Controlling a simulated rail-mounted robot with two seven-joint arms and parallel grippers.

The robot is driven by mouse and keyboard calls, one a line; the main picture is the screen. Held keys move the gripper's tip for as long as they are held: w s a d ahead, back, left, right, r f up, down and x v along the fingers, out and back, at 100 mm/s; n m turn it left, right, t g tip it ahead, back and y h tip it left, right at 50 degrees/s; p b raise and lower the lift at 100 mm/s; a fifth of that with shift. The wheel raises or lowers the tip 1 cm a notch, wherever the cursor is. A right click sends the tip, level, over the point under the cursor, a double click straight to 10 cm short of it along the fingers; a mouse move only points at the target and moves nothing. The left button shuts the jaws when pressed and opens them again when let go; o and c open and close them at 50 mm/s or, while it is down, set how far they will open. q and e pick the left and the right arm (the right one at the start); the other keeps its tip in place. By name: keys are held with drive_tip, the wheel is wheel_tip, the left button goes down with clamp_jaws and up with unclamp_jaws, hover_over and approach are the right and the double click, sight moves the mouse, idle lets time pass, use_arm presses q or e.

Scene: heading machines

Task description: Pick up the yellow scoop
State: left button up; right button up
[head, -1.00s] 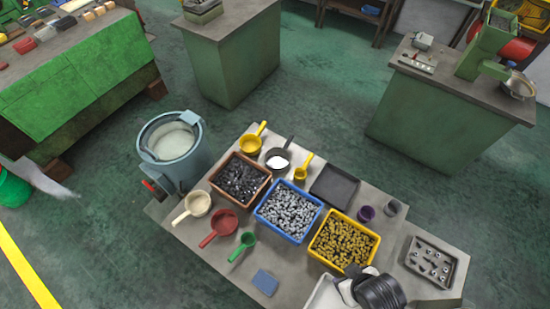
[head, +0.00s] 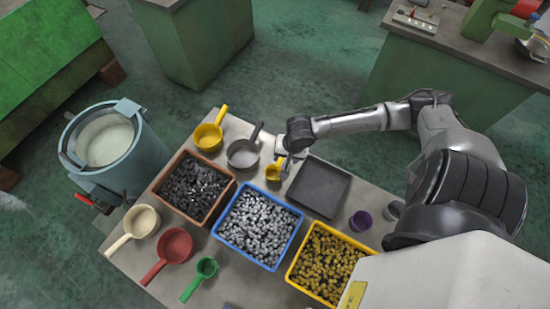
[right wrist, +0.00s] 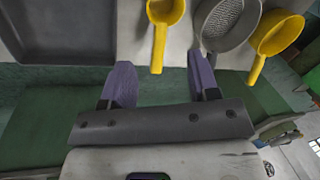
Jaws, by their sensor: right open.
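The small yellow scoop (head: 272,173) lies on the grey table behind the blue bin, its handle pointing toward the back. In the right wrist view, its handle (right wrist: 158,50) points down between the two purple fingers. My right gripper (head: 288,160) is at the handle end and is open. In the right wrist view, the open jaws (right wrist: 160,82) have one finger on each side of the handle's line, with nothing held. A larger yellow scoop (head: 208,137) stands further left; it also shows in the right wrist view (right wrist: 277,36). My left gripper is not in view.
A grey pan with a mesh-like bottom (head: 243,153) sits between the yellow scoops. A dark tray (head: 318,187) lies close to the right. The blue bin (head: 222,238), brown bin (head: 160,197) and yellow bin (head: 295,280) stand in front. A purple cup (head: 360,221) stands further right.

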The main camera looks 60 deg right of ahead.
drive_tip(key=w+d+f+m+b, duration=0.2)
drive_tip(key=d+m+b, duration=0.15)
drive_tip(key=d, duration=0.25)
hover_over(280, 162)
drive_tip(key=d, duration=0.2)
drive_tip(key=s+x, duration=0.1)
drive_tip(key=x, duration=0.5)
drive_tip(key=shift+s+d+f+m+h+b, duration=0.15)
drive_tip(key=shift+d+f, duration=0.05)
drive_tip(key=shift+f, duration=0.45)
drive_tip(key=shift+s+d+f+m+h+b, duration=0.1)
drive_tip(key=shift+s+d+f+h+b, duration=0.05)
drive_tip(key=shift+f, duration=0.5)
drive_tip(key=f, duration=0.3)
drive_tip(key=shift+w+f+b, duration=0.1)
drive_tip(key=shift+w+b, duration=0.3)
drive_tip(key=shift+f, duration=0.6)
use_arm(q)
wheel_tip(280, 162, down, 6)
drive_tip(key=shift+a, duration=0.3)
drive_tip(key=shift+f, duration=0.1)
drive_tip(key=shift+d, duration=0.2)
use_arm(e)
clamp_jaws()
